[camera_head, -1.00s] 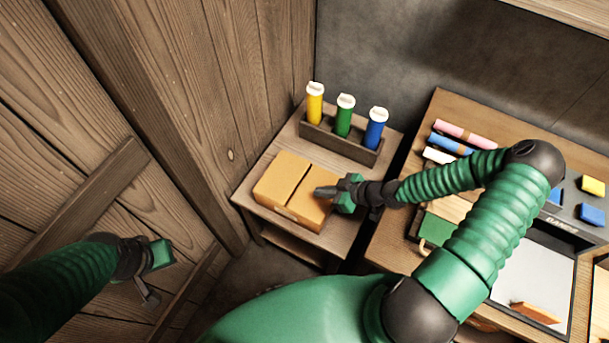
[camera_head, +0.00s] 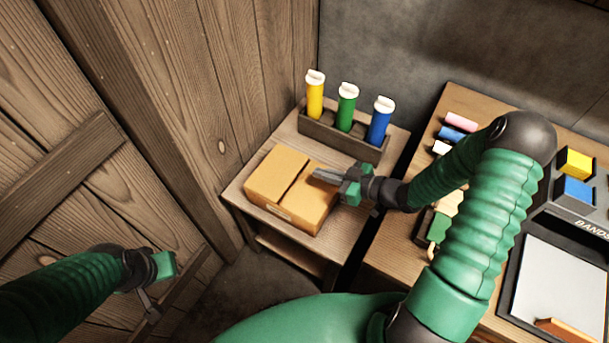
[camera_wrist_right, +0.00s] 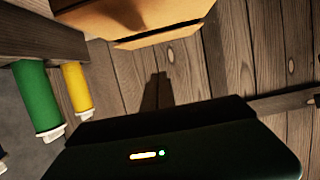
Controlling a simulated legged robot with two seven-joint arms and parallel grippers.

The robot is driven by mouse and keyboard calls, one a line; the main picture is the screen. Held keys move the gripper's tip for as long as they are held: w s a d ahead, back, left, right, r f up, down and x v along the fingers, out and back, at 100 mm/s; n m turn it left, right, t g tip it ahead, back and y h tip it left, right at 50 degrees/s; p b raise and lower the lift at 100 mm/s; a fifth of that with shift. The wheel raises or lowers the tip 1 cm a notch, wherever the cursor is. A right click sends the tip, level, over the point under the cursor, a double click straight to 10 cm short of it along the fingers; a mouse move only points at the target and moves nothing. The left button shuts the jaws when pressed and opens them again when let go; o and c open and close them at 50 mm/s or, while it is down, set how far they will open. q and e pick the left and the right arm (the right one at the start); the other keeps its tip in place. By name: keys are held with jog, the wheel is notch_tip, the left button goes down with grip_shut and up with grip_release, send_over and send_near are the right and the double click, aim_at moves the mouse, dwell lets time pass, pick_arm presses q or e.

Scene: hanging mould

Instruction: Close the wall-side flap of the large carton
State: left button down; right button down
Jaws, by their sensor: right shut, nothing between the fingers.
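The large carton (camera_head: 262,180) stands on a small wooden side table. In the head view its top shows two panels lying about flat, with a dark seam between them; the left panel is nearer the plank wall. In the wrist view the carton (camera_wrist_right: 140,15) is at the top, with a thin gap under a panel edge (camera_wrist_right: 160,38). My right gripper (camera_head: 316,175) is shut and empty over the back of the right panel; I cannot tell whether it touches. My left gripper (camera_head: 152,300) hangs at lower left, away from the carton; its jaw opening is unclear.
A dark rack (camera_head: 322,130) behind the carton holds yellow (camera_head: 315,100), green (camera_head: 346,110) and blue (camera_head: 379,124) white-capped tubes. The plank wall (camera_head: 215,110) rises close on the left. A workbench (camera_head: 460,100) with coloured rolls and a tray stands at right.

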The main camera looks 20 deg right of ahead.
jog(key=b, duration=0.2)
send_over(296, 174)
jog(key=f, duration=0.2)
jog(key=a+f, duration=0.1)
jog(key=shift+s+f, duration=0.3)
jog(key=shift+s, duration=0.1)
jog(key=shift+s+d+f, duration=0.1)
jog(key=shift+d+f, duration=0.05)
jog(key=shift+f, duration=0.5)
jog(key=shift+s+d+f, duration=0.1)
jog(key=shift+f, duration=0.95)
